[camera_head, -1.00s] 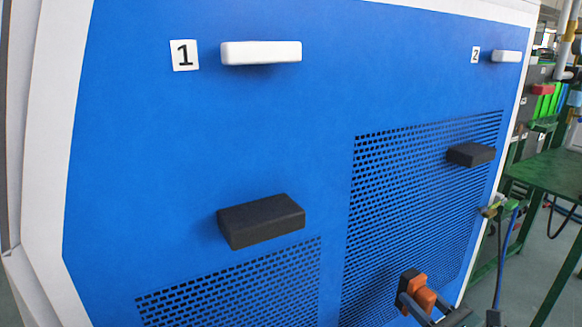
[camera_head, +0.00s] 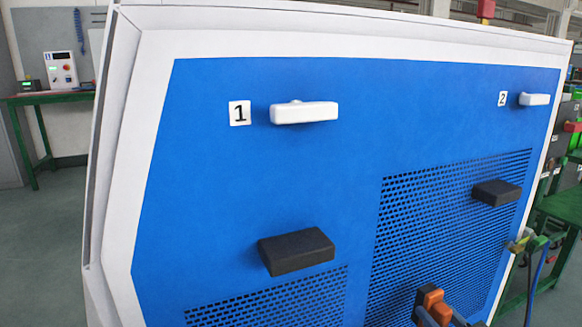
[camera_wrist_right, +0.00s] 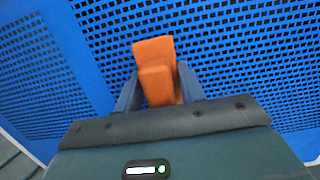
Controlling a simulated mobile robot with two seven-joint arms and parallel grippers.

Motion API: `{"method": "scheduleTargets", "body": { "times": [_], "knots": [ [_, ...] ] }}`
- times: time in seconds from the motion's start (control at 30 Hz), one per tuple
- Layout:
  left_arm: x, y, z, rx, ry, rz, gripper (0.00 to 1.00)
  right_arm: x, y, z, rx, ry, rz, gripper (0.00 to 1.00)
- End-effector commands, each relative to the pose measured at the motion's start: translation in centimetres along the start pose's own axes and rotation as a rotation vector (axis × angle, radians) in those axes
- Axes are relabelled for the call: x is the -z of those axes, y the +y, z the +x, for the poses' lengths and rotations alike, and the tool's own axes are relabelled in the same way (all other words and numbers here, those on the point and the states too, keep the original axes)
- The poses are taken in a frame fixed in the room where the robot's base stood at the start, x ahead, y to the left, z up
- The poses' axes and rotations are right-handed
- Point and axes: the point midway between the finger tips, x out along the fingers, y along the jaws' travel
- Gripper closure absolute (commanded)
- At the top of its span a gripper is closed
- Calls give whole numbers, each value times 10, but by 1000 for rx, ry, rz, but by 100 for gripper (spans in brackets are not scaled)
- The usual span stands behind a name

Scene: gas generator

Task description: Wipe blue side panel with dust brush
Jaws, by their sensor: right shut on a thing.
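The blue side panel (camera_head: 230,170) fills much of the head view, set in a white frame. It has perforated vent areas at lower middle and right. The dust brush (camera_head: 434,303) is orange with a dark part and shows at the bottom, in front of the right vent. My right gripper (camera_head: 435,316) is shut on it. In the right wrist view the brush's orange body (camera_wrist_right: 155,70) sits between the fingers, with the perforated panel (camera_wrist_right: 230,50) behind. I cannot tell whether the brush touches the panel. My left gripper is not in view.
White handles (camera_head: 305,112) and (camera_head: 535,99) and black blocks (camera_head: 297,251) and (camera_head: 497,192) stick out from the panel. Labels 1 (camera_head: 240,113) and 2 (camera_head: 502,99) are beside the handles. Green tables stand at left (camera_head: 50,98) and right (camera_head: 560,207). Open floor (camera_head: 40,240) lies at left.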

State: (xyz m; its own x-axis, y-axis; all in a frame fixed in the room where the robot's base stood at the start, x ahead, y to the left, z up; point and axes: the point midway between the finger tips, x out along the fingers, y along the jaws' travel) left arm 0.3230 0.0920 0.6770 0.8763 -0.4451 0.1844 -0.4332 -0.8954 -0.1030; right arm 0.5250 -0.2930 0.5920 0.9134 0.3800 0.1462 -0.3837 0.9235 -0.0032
Motion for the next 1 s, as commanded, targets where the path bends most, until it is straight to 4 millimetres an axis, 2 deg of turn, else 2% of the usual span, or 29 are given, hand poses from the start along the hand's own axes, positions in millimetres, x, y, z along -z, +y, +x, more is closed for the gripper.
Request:
{"method": "scheduleTargets", "body": {
  "times": [0.23,0.4,0.5,0.73,1.0],
  "knots": [
    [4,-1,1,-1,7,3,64,-15,58,4,127,-3,-14,79],
    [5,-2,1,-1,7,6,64,-41,96,-7,246,-3,-37,79],
    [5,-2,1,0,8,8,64,-53,109,-15,297,-2,-46,79],
    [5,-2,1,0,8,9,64,-72,123,-29,377,0,-58,79],
    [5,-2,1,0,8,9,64,-75,124,-31,391,1,-59,79]
  ]
}}
